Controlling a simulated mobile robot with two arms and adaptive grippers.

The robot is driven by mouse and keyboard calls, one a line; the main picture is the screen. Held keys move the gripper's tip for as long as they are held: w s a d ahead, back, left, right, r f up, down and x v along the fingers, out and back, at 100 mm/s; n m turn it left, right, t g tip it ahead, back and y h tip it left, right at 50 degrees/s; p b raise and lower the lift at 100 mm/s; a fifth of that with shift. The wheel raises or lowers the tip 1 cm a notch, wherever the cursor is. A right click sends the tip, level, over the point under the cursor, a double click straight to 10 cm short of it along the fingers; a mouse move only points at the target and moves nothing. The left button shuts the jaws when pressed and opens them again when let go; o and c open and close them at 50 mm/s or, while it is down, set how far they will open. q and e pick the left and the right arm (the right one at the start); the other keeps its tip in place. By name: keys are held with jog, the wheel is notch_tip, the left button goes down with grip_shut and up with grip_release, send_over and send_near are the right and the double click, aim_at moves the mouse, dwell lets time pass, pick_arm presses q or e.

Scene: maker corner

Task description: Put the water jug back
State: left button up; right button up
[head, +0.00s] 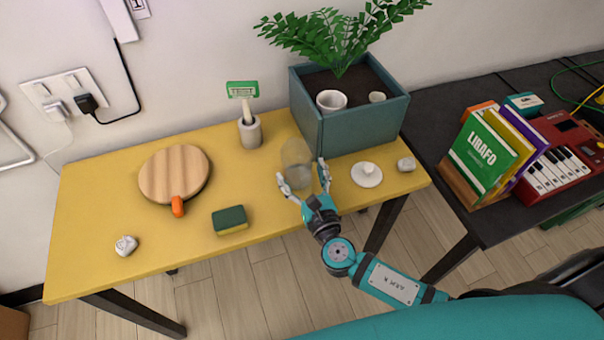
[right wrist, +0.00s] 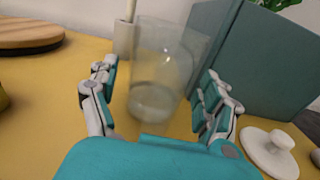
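The water jug (head: 296,158) is a clear glass vessel standing on the yellow table, in front of the planter's left corner. In the right wrist view, the jug (right wrist: 158,75) stands upright between my fingers, with what looks like some water low inside. My right gripper (head: 304,184) is open, with one finger on each side of the jug's near part. In the right wrist view, a gap shows between the left finger and the glass; whether the right finger touches it I cannot tell. My left gripper is not in view.
A teal planter (head: 354,130) with a fern stands behind. A white knobbed lid (head: 367,175) lies right of the jug. A brush holder (head: 250,133), round wooden board (head: 160,186) and sponge (head: 230,221) are to the left. The yellow table (head: 95,205) has bare room at its left.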

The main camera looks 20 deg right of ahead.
jog(key=shift+o, duration=0.3)
jog(key=shift+r, duration=0.2)
jog(key=shift+s+f, duration=0.15)
jog(key=shift+s, duration=0.15)
jog(key=s+b, duration=0.2)
jog(key=s, duration=0.9)
jog(key=shift+s+d, duration=0.2)
